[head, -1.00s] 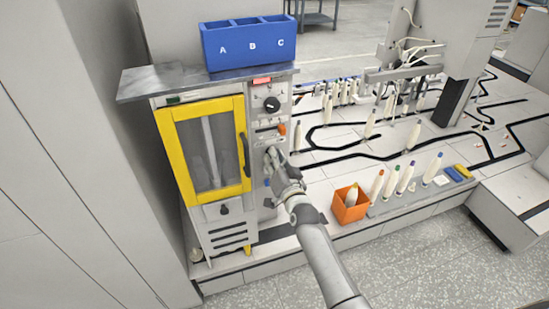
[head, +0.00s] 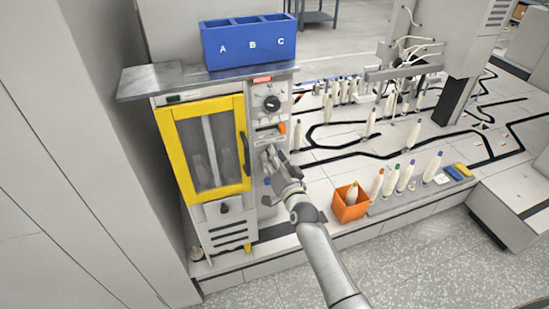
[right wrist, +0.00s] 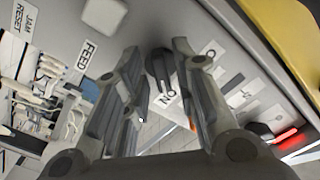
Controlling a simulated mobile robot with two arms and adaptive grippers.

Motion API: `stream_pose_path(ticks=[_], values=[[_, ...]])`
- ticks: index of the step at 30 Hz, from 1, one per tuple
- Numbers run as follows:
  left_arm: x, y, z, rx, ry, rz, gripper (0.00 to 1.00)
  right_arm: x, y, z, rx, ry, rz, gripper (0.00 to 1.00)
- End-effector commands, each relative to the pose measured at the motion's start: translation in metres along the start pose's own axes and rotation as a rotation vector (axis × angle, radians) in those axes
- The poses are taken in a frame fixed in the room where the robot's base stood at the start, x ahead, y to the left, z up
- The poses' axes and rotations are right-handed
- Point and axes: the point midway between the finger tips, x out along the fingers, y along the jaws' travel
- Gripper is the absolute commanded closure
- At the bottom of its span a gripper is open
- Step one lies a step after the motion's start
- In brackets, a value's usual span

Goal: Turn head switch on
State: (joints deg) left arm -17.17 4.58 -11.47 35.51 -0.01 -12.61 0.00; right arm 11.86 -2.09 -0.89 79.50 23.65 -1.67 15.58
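My right gripper (head: 270,158) is in front of the control panel of the machine with the yellow door, below an orange knob. In the right wrist view its two fingers (right wrist: 158,95) are apart, with nothing clamped between them. A black switch (right wrist: 160,66) with a lever shows between the fingers, closer to the right one. The lever's lower end in the picture lies close to the letters ON. I cannot tell whether a finger touches it. In the head view my gripper hides this switch. My left gripper is not in view.
The panel also bears a round black knob (head: 271,103) and an orange knob (head: 282,128). A red light (right wrist: 288,136) glows on the panel. The yellow door (head: 205,150) is shut. A blue A-B-C bin (head: 248,48) stands on top. An orange box (head: 349,208) stands right of my arm.

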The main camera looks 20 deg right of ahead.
Motion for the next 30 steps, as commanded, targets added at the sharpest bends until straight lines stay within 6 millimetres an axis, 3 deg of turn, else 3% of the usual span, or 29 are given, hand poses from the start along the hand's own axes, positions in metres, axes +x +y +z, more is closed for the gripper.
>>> stream_pose_path(ticks=[14,30], values=[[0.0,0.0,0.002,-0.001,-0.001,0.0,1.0,-0.008,0.0,0.0,-0.003,0.001,-0.001,0.67],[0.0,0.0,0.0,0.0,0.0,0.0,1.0,-0.095,0.001,0.001,-0.002,-0.001,0.001,0.67]])
